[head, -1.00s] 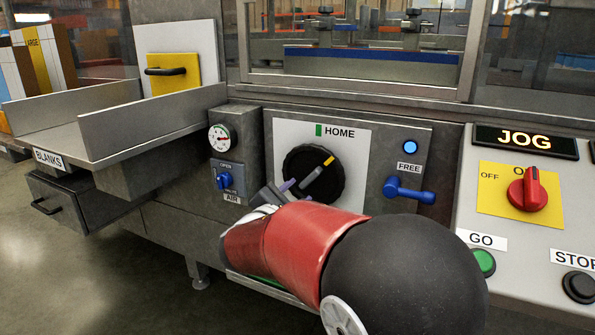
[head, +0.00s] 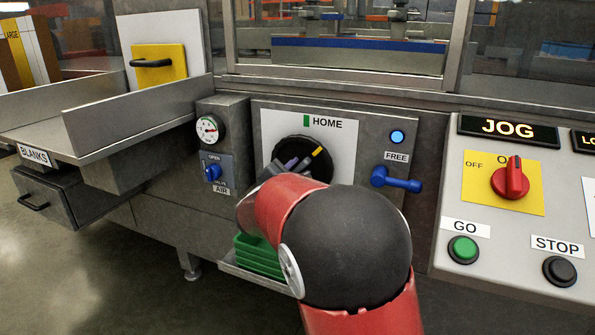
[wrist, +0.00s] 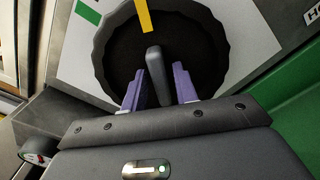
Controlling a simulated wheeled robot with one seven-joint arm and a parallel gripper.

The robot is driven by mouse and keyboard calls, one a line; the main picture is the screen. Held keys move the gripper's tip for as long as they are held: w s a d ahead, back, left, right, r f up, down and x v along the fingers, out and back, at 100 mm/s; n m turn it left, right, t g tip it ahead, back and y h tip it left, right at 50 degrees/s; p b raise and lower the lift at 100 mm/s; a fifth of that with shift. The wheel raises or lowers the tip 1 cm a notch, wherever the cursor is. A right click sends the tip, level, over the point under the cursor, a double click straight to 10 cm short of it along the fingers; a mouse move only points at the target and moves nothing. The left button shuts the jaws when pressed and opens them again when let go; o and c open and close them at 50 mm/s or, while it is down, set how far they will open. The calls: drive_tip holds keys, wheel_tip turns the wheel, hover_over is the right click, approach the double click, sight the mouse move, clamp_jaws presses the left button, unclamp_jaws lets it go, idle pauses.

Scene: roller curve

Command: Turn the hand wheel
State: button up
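The hand wheel (head: 285,149) is a black knurled disc on a white plate marked HOME, with a green mark (head: 306,121) at the top. Its yellow pointer (head: 318,151) points up and right of the green mark in the head view. In the wrist view the wheel (wrist: 205,48) fills the upper middle, with a grey grip bar (wrist: 154,62) standing out from it. My gripper (wrist: 164,78) has its two purple fingers apart, one on each side of the bar. Whether they touch it is unclear. My red and black arm hides the wheel's lower part.
A blue lever (head: 397,180) marked FREE and a lit blue lamp (head: 397,137) are right of the wheel. A gauge (head: 208,129) and blue AIR valve (head: 213,172) are left. Green trays (head: 258,257) sit below. The JOG panel (head: 454,205) stands at right.

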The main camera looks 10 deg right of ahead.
clamp_jaws()
